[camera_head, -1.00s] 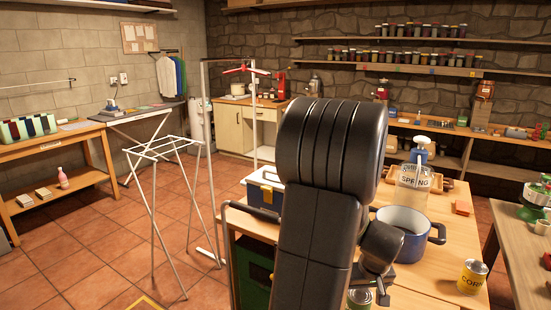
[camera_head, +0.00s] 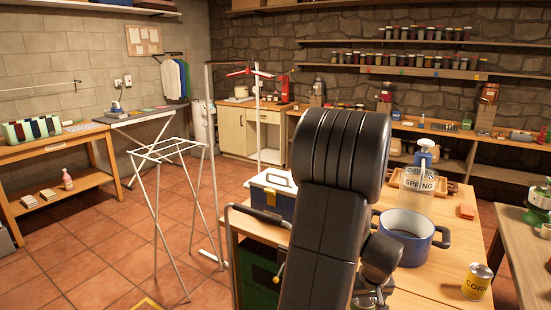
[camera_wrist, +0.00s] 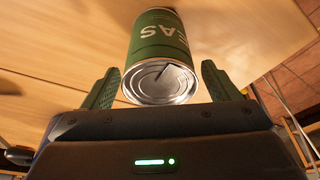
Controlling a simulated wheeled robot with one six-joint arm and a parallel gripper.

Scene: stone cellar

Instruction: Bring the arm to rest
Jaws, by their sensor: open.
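My arm (camera_head: 330,200) rises in the middle of the head view, bent at a thick black joint, and hides part of the workbench. My gripper (camera_wrist: 160,72) shows in the wrist view with its green fingers spread apart. A green can (camera_wrist: 160,50) with letters "EAS" on its label is just beyond and between the fingertips. A gap shows between the can and each finger. Its silver end faces the wrist camera. In the head view the gripper's fingers cannot be made out.
On the workbench (camera_head: 425,285) beside my arm are a blue pot (camera_head: 408,240), a yellow can (camera_head: 477,281), a "SPRING" dispenser (camera_head: 417,190) and a blue-and-white box (camera_head: 270,190). A metal rack (camera_head: 165,150) stands at the left. Tiled floor is open there.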

